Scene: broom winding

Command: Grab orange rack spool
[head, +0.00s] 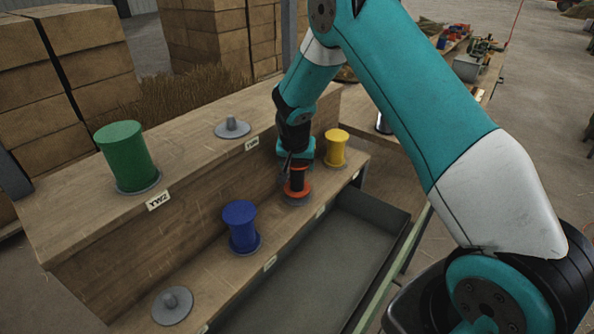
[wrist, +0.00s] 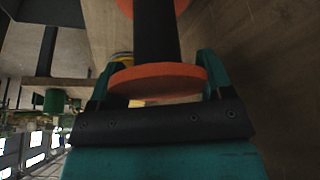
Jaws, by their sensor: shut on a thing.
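The orange spool (head: 297,188) has orange flanges and a dark middle. It stands upright on the lower step of the wooden rack (head: 190,272), between the blue and yellow spools. My gripper (head: 299,166) comes down on it from above and is shut on its upper flange. In the wrist view the orange spool (wrist: 155,80) lies between the two teal fingers of my gripper (wrist: 155,75). The fingers hide part of the upper flange in the head view.
A blue spool (head: 241,227) and a yellow spool (head: 336,148) stand on the same step. A green spool (head: 127,157) stands on the upper step. Empty holders are at the upper step (head: 232,128) and lower left (head: 172,305). A grey tray (head: 325,265) lies in front.

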